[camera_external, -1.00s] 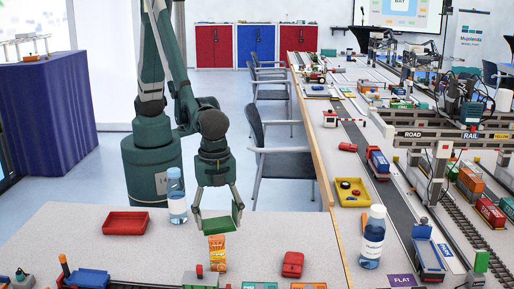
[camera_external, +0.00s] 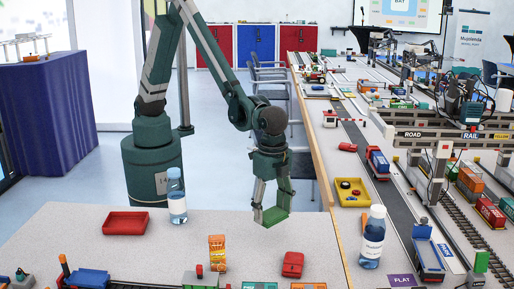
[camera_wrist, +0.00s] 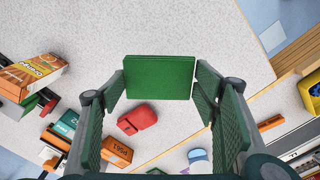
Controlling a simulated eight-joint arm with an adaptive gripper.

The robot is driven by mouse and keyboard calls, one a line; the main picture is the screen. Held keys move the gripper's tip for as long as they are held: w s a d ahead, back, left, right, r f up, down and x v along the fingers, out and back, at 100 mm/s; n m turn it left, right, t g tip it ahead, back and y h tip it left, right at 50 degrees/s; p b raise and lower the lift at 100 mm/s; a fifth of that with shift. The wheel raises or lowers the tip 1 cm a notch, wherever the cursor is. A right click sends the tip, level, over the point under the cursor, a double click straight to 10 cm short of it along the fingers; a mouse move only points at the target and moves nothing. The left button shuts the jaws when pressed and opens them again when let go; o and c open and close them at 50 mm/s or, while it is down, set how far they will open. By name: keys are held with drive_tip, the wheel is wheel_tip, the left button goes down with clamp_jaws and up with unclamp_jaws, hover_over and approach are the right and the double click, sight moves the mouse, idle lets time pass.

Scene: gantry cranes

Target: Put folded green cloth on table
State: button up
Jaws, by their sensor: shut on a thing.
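The folded green cloth (camera_external: 276,217) is a flat green rectangle between my gripper's fingers in the external view. My gripper (camera_external: 271,205) is shut on it, over the far right part of the grey table (camera_external: 230,245). In the wrist view the cloth (camera_wrist: 160,77) spans the gap between the two green finger pads of my gripper (camera_wrist: 165,85), with the table surface beyond it. I cannot tell whether the cloth touches the table.
A red case (camera_external: 292,264) lies in front of the cloth, and an orange snack box (camera_external: 217,253) stands to its left. A red tray (camera_external: 125,223) and a water bottle (camera_external: 176,195) are farther left. The table's right edge (camera_external: 335,240) is close by.

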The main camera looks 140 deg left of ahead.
drive_tip(key=shift+r, duration=0.15)
idle(0.4)
wheel_tip(320, 180, up, 7)
drive_tip(key=shift+d+r, duration=0.1)
drive_tip(key=shift+d, duration=0.05)
drive_tip(key=s+d+m, duration=0.2)
drive_tip(key=s+d, duration=0.1)
drive_tip(key=d, duration=0.8)
drive_tip(key=m, duration=0.7)
hover_over(138, 259)
wheel_tip(138, 259, down, 3)
drive_tip(key=shift+f+p, duration=0.3)
drive_tip(key=shift+f, duration=0.85)
drive_tip(key=shift+a, duration=0.1)
drive_tip(key=shift+f+b, duration=0.55)
drive_tip(key=shift+f, duration=2.6)
